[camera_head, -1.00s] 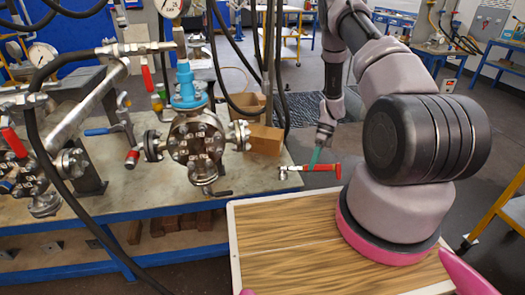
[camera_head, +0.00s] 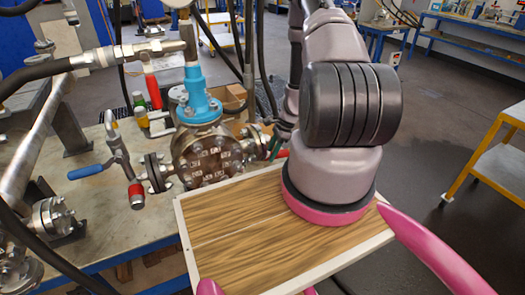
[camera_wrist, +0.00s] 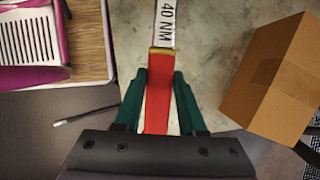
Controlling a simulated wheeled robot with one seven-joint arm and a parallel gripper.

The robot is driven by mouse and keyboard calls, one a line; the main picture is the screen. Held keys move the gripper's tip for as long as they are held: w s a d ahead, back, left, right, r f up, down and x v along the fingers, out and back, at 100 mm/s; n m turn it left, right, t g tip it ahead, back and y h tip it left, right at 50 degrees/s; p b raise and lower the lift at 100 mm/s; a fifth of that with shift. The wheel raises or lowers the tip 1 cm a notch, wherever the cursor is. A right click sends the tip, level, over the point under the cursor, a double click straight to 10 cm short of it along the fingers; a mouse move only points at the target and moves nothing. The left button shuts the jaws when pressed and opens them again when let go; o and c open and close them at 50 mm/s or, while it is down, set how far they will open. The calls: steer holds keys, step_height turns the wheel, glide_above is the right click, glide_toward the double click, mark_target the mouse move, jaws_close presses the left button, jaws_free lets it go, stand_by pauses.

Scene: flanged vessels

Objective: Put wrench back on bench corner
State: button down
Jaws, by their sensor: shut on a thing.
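The wrench shows in the wrist view as a red handle (camera_wrist: 158,105) with a silver shaft marked "40 NM" pointing up the picture. My gripper (camera_wrist: 160,76) is shut on the red handle, one green finger on each side. Behind the wrench is the pale top of the bench (camera_wrist: 212,45); whether the wrench touches it I cannot tell. In the head view the bench (camera_head: 105,190) is on the left. There my gripper is mostly hidden behind my arm and the vessel; a little green and red shows beside the flange.
A flanged vessel with a blue valve (camera_head: 200,108) stands on the bench, close to my arm. A cardboard box (camera_wrist: 275,80) sits right of the wrench in the wrist view. Open floor (camera_head: 430,150) lies to the right.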

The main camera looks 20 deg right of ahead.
steer(key=shift+f, duration=4.15)
jaws_free()
steer(key=shift+r, duration=3.5)
